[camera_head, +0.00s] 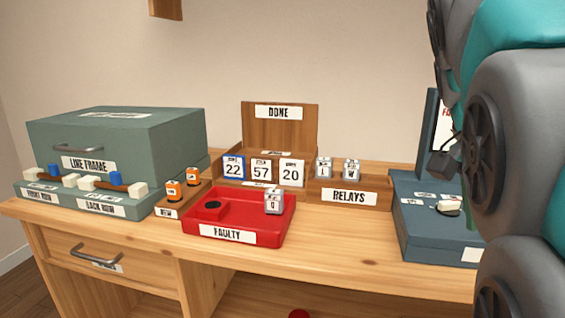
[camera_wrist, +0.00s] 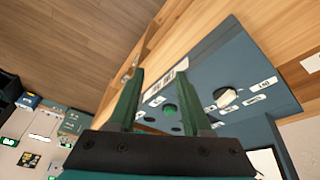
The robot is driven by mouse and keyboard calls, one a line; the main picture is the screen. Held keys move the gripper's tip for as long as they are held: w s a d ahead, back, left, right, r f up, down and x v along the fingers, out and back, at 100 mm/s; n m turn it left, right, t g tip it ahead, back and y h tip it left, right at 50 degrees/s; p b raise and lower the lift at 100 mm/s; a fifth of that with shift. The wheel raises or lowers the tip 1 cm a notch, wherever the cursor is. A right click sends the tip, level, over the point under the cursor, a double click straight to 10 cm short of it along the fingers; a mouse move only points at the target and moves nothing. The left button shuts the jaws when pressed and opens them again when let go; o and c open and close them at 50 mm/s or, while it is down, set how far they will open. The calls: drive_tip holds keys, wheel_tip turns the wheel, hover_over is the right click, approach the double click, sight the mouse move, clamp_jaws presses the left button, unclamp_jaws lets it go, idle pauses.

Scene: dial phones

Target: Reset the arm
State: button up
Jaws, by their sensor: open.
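My gripper (camera_wrist: 161,74) is open in the wrist view. Its two dark green fingers stand apart with nothing held between them. Beyond the fingers is a blue-grey panel box (camera_wrist: 245,60) with white labels, a pale knob (camera_wrist: 227,97) and a green round part (camera_wrist: 170,109). In the head view my arm fills the right edge and hides part of the blue-grey box (camera_head: 425,225). I cannot make out the fingers in that view.
On the wooden desk (camera_head: 330,248) stand a green LINE FRAME box (camera_head: 165,135), a red FAULTY tray (camera_head: 262,240), a RELAYS box (camera_head: 375,192) and a DONE stand (camera_head: 278,135) with number cards. Bare desk shows in front of the RELAYS box.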

drive_tip(key=s+a+f+n+y, duration=0.1)
drive_tip(key=s+a+f+n, duration=0.4)
drive_tip(key=f, duration=0.4)
drive_tip(key=s+a+f+n+g+y, duration=0.1)
drive_tip(key=s+a+f+n, duration=0.4)
drive_tip(key=f, duration=0.5)
drive_tip(key=s+a+f+n+g+y, duration=0.1)
drive_tip(key=s+a+f+n, duration=0.3)
drive_tip(key=f, duration=0.5)
drive_tip(key=shift+s+a+f+n+y, duration=0.4)
drive_tip(key=shift+s+a+y, duration=0.1)
drive_tip(key=shift+s+a, duration=0.15)
